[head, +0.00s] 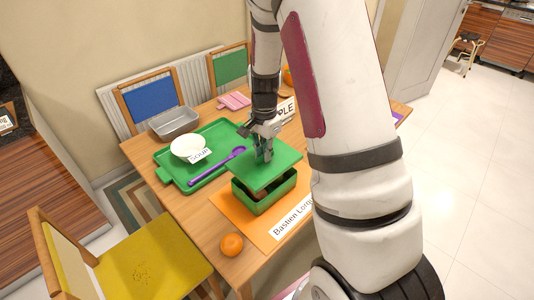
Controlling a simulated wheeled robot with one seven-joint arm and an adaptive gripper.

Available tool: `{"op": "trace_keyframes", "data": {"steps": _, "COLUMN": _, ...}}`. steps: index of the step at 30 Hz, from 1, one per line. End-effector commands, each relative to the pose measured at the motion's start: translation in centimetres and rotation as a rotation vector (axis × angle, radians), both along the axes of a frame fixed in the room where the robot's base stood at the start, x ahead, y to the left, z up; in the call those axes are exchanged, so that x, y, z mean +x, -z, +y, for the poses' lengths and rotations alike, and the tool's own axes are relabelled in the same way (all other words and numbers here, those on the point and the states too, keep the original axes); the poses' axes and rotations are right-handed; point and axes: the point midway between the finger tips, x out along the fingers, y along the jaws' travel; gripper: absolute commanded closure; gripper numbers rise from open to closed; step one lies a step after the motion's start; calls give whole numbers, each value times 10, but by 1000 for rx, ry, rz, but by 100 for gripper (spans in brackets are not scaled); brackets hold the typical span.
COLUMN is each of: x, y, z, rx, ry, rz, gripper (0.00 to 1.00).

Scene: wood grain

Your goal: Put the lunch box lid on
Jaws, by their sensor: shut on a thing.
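The green lunch box (268,203) stands on an orange mat (240,211) on the wooden table. Its flat green lid (243,166) is above the box, shifted toward the back left and not lined up with the box walls. Part of the box's inside shows below the lid's front edge, with something brownish in it. My gripper (264,156) comes down from above and is shut on the lid near its middle. My arm hides what lies right of the box. I cannot tell whether the lid touches the rim.
An orange (232,245) sits near the front table edge. A green tray (172,158) with a white bowl (188,147) and a purple spoon (217,167) lies to the left. A metal pan (174,123) and a pink board (234,101) lie behind. A yellow chair (150,262) stands at front left.

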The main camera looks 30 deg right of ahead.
Motion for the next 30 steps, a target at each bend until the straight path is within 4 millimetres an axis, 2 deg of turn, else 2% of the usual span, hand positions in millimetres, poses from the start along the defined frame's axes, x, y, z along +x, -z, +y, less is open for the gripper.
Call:
{"op": "trace_keyframes", "data": {"steps": 14, "x": 0, "y": 2, "z": 0, "rx": 1, "ry": 0, "rz": -1, "gripper": 100}}
{"op": "trace_keyframes", "data": {"steps": 30, "x": 1, "y": 42, "z": 0, "rx": 1, "ry": 0, "rz": 0, "gripper": 100}}
